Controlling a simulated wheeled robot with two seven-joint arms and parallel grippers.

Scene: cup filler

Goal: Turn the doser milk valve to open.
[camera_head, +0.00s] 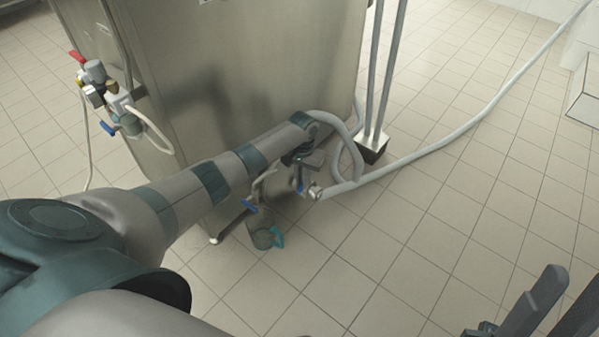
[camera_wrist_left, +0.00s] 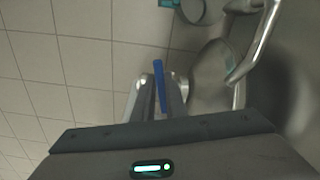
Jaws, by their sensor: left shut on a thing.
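The large steel tank (camera_head: 235,80) stands on the tiled floor, with a valve and pipe fittings low at its right side. A blue valve lever (camera_head: 301,187) shows there, below the end of my left arm. My left gripper (camera_head: 297,172) is at that valve and is shut on the blue lever, which stands between the two fingers in the left wrist view (camera_wrist_left: 160,85). The arm and gripper hide part of the valve body. My right gripper (camera_head: 535,312) is partly in view at the lower right, away from the valve. Its jaw state is unclear.
A grey cup (camera_head: 260,232) with a teal handle is beside the valve, below a second blue lever (camera_head: 249,206). A pale hose (camera_head: 440,148) runs from the valve across the floor. Red and blue valves (camera_head: 100,88) are at the tank's left.

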